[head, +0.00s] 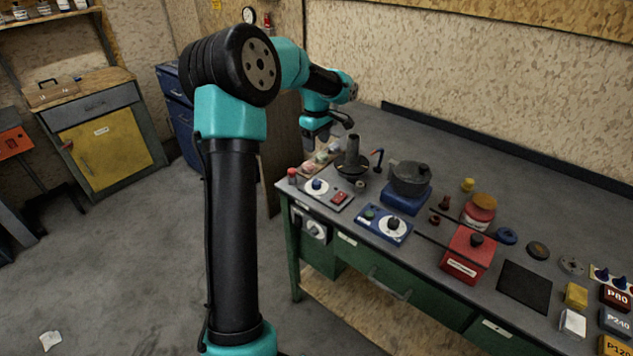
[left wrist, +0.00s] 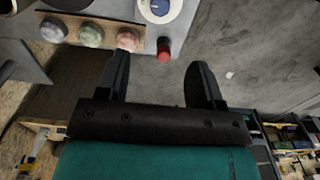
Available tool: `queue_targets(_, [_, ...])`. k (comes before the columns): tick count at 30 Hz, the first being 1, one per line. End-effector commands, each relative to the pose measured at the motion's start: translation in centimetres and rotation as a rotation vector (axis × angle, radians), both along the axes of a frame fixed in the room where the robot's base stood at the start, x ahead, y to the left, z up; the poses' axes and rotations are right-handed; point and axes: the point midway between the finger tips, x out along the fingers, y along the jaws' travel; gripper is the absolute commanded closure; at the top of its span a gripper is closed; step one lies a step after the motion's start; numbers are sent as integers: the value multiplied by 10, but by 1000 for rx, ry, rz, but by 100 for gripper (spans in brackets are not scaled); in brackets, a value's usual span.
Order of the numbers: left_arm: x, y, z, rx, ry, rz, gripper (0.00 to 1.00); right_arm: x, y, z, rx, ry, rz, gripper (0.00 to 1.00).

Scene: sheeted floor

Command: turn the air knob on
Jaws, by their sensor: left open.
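My left gripper (head: 322,136) is above the left end of the workbench, fingers down. In the left wrist view its two dark fingers (left wrist: 160,76) are apart with nothing between them. A small red knob (left wrist: 163,50) lies just past the fingertips, at the corner of a pale control panel. The same red knob (head: 292,175) shows in the head view, beside the panel (head: 325,205) with a blue knob (head: 317,185) and a red switch (head: 339,198). The blue knob on its white dial (left wrist: 159,8) is cut by the top edge. No label reading air is legible.
A wooden holder (left wrist: 104,18) with round polished pieces (left wrist: 90,34) stands beside the panel. Open floor (head: 110,270) lies left.

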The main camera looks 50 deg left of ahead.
Motion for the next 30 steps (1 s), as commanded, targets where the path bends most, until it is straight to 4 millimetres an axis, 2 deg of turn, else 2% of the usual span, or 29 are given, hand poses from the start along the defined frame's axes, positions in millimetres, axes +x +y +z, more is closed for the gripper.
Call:
queue_targets(24, [-1,0,-135,-2,3,-1,39,0,0,0,0,0,0,22])
queue_targets(30, [0,0,-156,-1,1,0,39,0,0,0,0,0,0,22])
